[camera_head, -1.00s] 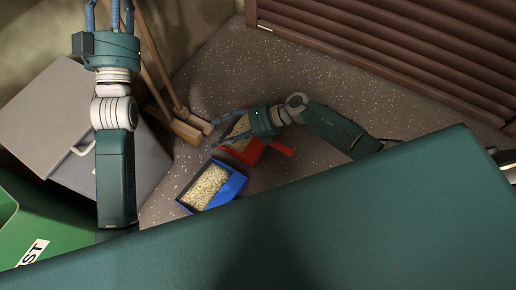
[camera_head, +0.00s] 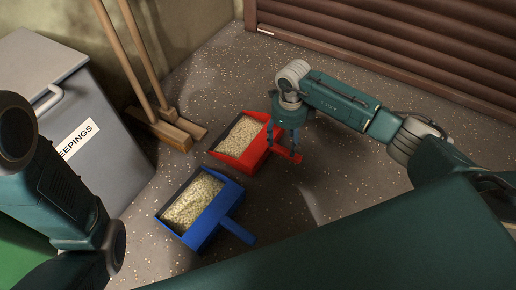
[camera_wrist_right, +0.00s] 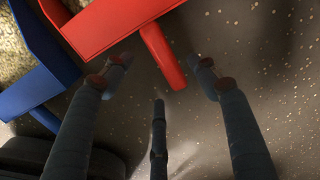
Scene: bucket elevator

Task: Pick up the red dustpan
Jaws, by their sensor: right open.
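The red dustpan (camera_head: 257,155) lies on the speckled floor, filled with pale grain. Its handle points right, toward my right gripper (camera_head: 285,150), which is above it with fingers pointing down. In the right wrist view, the dustpan (camera_wrist_right: 108,22) shows at the top and its red handle (camera_wrist_right: 163,55) extends between the spread fingertips of the open gripper (camera_wrist_right: 160,64). Dark floor shows on both sides of the handle, and the gripper holds nothing. Only links of my left arm show at the left; its gripper is out of view.
A blue dustpan (camera_head: 208,222) with grain lies left of and nearer than the red one; its handle (camera_head: 237,230) points lower right. Two brooms (camera_head: 168,125) stand behind. A grey bin (camera_head: 110,130) labelled "SWEEPINGS" and a green container (camera_head: 18,255) are at left. Floor right is clear.

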